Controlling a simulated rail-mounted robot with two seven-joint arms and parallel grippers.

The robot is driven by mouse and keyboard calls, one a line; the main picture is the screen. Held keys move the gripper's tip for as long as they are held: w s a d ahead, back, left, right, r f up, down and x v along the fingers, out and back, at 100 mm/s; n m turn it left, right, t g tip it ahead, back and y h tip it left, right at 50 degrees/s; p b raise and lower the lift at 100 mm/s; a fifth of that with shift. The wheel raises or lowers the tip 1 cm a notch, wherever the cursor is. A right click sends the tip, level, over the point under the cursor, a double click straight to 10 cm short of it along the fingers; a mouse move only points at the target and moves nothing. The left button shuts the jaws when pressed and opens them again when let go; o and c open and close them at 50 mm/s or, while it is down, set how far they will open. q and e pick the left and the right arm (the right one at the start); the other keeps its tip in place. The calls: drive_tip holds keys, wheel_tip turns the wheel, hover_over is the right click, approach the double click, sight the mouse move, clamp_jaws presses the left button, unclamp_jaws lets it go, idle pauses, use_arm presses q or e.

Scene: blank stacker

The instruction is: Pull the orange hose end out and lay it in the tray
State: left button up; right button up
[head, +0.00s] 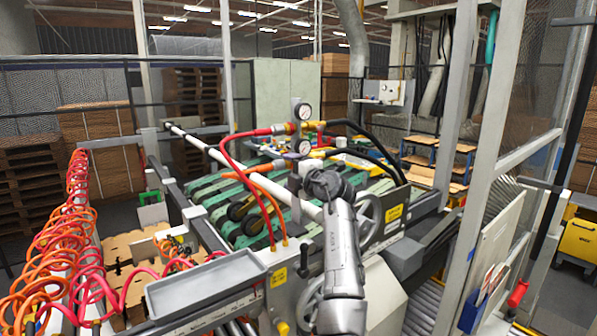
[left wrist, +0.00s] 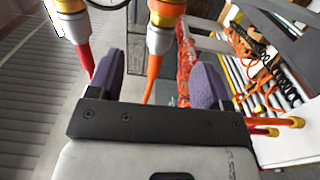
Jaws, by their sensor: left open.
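The orange hose (head: 262,187) arcs from a brass fitting below the lower gauge, left and down to the machine's front panel. In the left wrist view, the orange hose end (left wrist: 153,80) runs from a silver collar (left wrist: 160,40) under an orange-yellow fitting (left wrist: 167,10). My left gripper (head: 308,180) is at the fitting end of the hose. Its purple fingers (left wrist: 157,75) are open, one on each side of the orange hose, with gaps showing. The grey tray (head: 205,282) lies at the front left and looks empty. My right gripper is not in view.
A red hose (head: 228,150) runs beside the orange one and also shows left of the fingers (left wrist: 85,58). Two pressure gauges (head: 303,112) and black hoses (head: 370,138) are close behind. Coiled red and orange hoses (head: 70,235) hang left of the tray.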

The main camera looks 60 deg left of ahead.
sight(281, 167)
use_arm(q)
drive_tip(key=shift+a, duration=2.7)
clamp_jaws()
